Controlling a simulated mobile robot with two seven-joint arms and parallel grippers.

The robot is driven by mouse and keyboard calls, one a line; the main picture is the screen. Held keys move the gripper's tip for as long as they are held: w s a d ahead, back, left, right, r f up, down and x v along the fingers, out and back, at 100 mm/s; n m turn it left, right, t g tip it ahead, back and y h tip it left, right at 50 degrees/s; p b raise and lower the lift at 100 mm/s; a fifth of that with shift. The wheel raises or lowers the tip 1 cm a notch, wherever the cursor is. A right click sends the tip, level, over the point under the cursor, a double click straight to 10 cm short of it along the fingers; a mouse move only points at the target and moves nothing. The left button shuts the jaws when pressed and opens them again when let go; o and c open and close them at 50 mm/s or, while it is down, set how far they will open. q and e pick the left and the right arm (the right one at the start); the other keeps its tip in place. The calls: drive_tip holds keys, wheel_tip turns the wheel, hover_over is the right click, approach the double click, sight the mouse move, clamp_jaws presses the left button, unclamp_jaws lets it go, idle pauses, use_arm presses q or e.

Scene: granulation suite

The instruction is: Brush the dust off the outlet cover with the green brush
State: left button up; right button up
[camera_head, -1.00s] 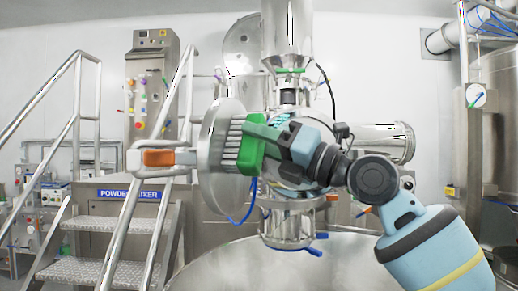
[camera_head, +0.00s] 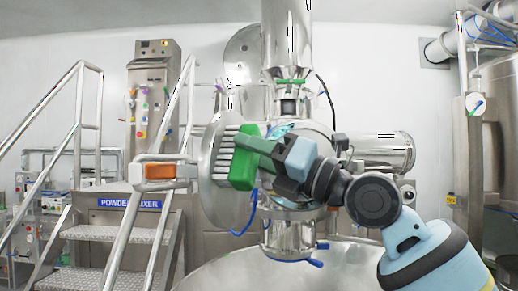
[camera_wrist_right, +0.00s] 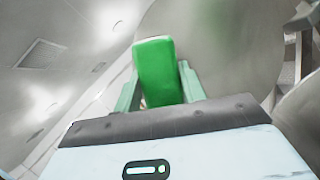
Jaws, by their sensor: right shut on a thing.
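The green brush (camera_head: 244,170) has a green block with white bristles (camera_head: 223,158) that point left. My right gripper (camera_head: 275,153) is shut on its green handle, and the brush tilts slightly. The outlet cover (camera_head: 205,168) is a round, shiny steel disc seen nearly edge-on, just left of and behind the bristles. The bristles overlap the cover in the head view; whether they touch it I cannot tell. In the right wrist view the green brush (camera_wrist_right: 158,72) stands between the fingers. I cannot make out dust on the cover. My left gripper is not in view.
Steel stairs with railings (camera_head: 120,230) stand at the left. A vertical steel pipe (camera_head: 287,40) rises behind my gripper, above a large rounded vessel (camera_head: 290,268). A blue cable hangs below the brush.

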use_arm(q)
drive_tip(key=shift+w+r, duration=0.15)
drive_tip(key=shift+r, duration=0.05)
use_arm(e)
drive_tip(key=shift+s+a, duration=0.15)
drive_tip(key=shift+s, duration=0.3)
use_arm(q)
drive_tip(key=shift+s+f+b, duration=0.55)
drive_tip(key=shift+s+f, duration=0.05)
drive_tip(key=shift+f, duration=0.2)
use_arm(e)
drive_tip(key=shift+s+d, duration=0.25)
drive_tip(key=shift+d, duration=0.7)
drive_tip(key=shift+s+d, duration=0.25)
drive_tip(key=shift+d, duration=0.75)
drive_tip(key=shift+s+d, duration=0.25)
drive_tip(key=shift+d, duration=0.7)
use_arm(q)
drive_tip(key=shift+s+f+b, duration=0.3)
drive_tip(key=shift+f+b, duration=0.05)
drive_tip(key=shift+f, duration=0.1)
use_arm(e)
drive_tip(key=d, duration=0.3)
drive_tip(key=shift+s, duration=0.35)
